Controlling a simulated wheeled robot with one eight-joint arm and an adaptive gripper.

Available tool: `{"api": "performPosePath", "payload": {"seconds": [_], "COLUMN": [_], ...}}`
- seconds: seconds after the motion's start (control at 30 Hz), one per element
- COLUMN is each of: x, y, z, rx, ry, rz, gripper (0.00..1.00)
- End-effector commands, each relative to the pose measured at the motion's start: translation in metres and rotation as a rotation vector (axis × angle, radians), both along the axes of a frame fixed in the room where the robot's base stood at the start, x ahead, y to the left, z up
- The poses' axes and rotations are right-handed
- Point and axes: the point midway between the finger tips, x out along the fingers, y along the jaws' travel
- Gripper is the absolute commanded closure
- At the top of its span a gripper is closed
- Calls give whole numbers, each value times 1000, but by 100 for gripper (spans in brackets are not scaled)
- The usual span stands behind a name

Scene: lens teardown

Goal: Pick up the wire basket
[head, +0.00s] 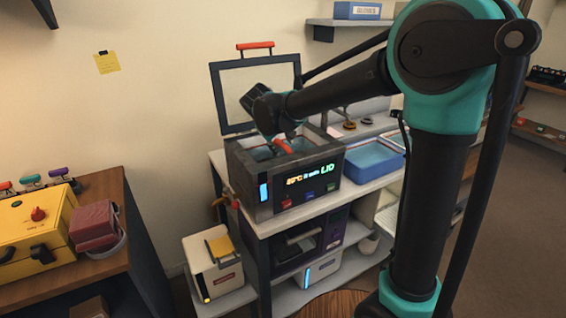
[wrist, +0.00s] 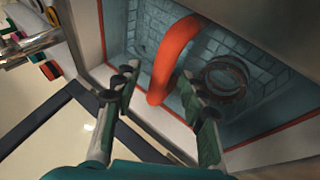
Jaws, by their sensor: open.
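The wire basket (wrist: 205,45) sits inside the open tank of a grey bath machine (head: 262,203). Its thick orange-red handle (wrist: 172,58) arches up and also shows in the head view (head: 283,146). A dark ring-shaped part (wrist: 226,78) lies in the basket. My gripper (wrist: 156,82) is open over the tank's edge, with one finger on each side of the handle in the wrist view. Whether either finger touches the handle cannot be told. In the head view my gripper (head: 284,138) is over the tank, and my arm hides part of it.
The bath's lid (head: 255,88) stands open behind the tank. A blue tray (head: 374,160) stands right of the machine on the same bench. A yellow case (head: 32,230) and a red object (head: 96,228) sit on a wooden table at left.

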Motion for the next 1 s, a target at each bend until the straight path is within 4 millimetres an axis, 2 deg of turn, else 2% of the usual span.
{"api": "performPosePath", "payload": {"seconds": [0.13,0.4,0.73,1.0], "x": [8,9,9,9], "y": [-3,-3,-3,-3], "z": [-11,-13,-13,-13], "rx": [0,-1,0,-1], "ry": [1,0,0,0], "rz": [-1,1,0,1], "gripper": [58,59,100,100]}}
